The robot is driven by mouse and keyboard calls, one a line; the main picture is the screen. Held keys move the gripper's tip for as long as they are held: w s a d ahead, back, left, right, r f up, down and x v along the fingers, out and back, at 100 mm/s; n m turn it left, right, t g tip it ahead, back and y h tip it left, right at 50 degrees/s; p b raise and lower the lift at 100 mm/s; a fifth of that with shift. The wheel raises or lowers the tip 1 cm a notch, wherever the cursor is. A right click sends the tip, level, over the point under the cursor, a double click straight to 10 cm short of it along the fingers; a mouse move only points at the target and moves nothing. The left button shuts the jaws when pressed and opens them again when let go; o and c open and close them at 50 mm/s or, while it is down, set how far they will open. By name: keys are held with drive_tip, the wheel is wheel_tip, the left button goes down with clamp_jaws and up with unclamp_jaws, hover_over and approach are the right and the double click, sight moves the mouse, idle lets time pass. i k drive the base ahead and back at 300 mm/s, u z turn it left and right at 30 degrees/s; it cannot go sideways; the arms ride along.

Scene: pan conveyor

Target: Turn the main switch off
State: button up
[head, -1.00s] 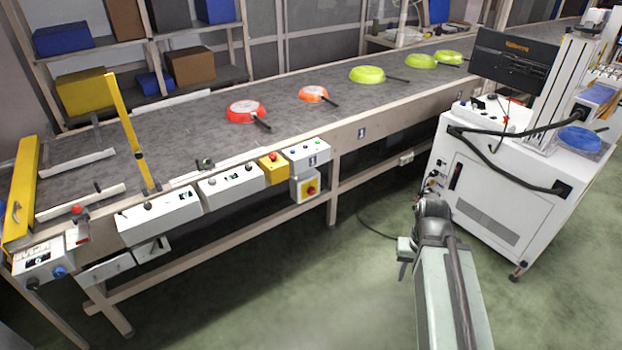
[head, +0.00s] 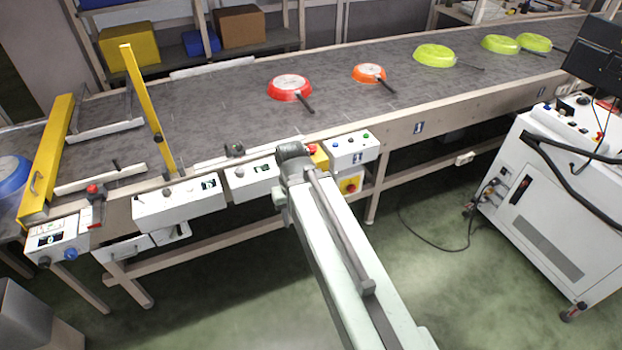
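The box with a red knob on a yellow plate (head: 350,185), which looks like the main switch, hangs below the conveyor's front rail. It is just right of my arm, which hides part of its left side. The knob's setting is too small to read. My arm reaches up from the bottom to the front of the control boxes. Its far joint overlaps the yellow box with a red button (head: 319,156). Only a small part of my arm's end (head: 281,198) shows left of the link; I cannot make out the fingers or what they hold.
White control boxes (head: 180,203) line the conveyor's front edge. Red (head: 290,87), orange (head: 369,73) and lime pans lie on the belt (head: 220,105). A white machine cabinet (head: 550,205) stands at the right. A cable lies on the open green floor between.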

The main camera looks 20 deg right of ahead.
sight(351, 189)
drive_tip(key=u, duration=0.35)
drive_tip(key=i, duration=0.55)
drive_tip(key=u, duration=0.35)
drive_tip(key=k, duration=0.85)
drive_tip(key=u, duration=0.15)
drive_tip(key=i, duration=0.85)
drive_tip(key=z, duration=0.05)
